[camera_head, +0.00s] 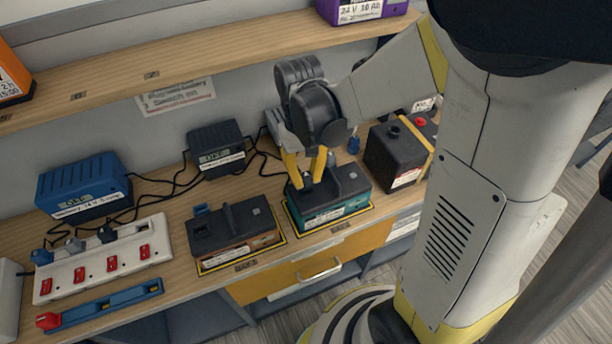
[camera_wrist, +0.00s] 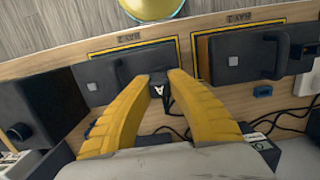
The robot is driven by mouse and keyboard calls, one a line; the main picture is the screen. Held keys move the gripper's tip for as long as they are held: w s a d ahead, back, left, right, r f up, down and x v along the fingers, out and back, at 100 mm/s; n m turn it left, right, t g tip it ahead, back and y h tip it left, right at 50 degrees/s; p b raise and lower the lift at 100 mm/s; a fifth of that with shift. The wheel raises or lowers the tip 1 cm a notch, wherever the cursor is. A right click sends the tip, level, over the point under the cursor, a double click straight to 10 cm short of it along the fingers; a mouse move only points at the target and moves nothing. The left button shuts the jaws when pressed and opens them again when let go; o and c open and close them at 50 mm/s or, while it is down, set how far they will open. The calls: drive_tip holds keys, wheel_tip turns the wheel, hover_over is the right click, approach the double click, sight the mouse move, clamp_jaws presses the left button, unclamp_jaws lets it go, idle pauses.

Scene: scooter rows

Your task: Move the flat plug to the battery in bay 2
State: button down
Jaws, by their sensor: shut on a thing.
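My gripper (camera_head: 308,168) is shut on a small dark plug (camera_head: 307,181). The plug also shows between the two yellow fingers in the wrist view (camera_wrist: 158,90), with a pale mark on it; I cannot tell whether it is the flat one. It is at the left end of a dark-topped teal battery (camera_head: 326,216) in the right-hand yellow-outlined bay. I cannot tell whether the plug is seated in it or just above. A dark-topped battery with an orange-brown side (camera_head: 238,229) sits in the left-hand bay, with a blue connector (camera_head: 202,209) at its end.
A blue charger (camera_head: 84,185) and a black charger (camera_head: 216,150) stand behind, with black cables on the bench. A white power strip (camera_head: 100,259) with red switches is at the left. A black box (camera_head: 394,155) stands right of the teal battery. A shelf (camera_head: 190,62) runs above.

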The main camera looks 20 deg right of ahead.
drive_tip(key=shift+f+b, duration=0.95)
drive_tip(key=shift+f, duration=0.05)
idle(0.5)
drive_tip(key=c, duration=1.3)
unclamp_jaws()
drive_tip(key=r, duration=0.4)
drive_tip(key=w+r, duration=0.1)
drive_tip(key=r, duration=0.7)
drive_tip(key=shift+w, duration=0.2)
drive_tip(key=shift+s+r+t, duration=0.3)
drive_tip(key=shift+s+t, duration=0.85)
drive_tip(key=shift+t, duration=0.3)
drive_tip(key=shift+s+r+t, duration=0.35)
drive_tip(key=shift+s+t, duration=0.8)
drive_tip(key=shift+t, duration=0.25)
drive_tip(key=shift+s+r+t, duration=0.3)
drive_tip(key=shift+s+t, duration=0.85)
drive_tip(key=shift+t, duration=0.3)
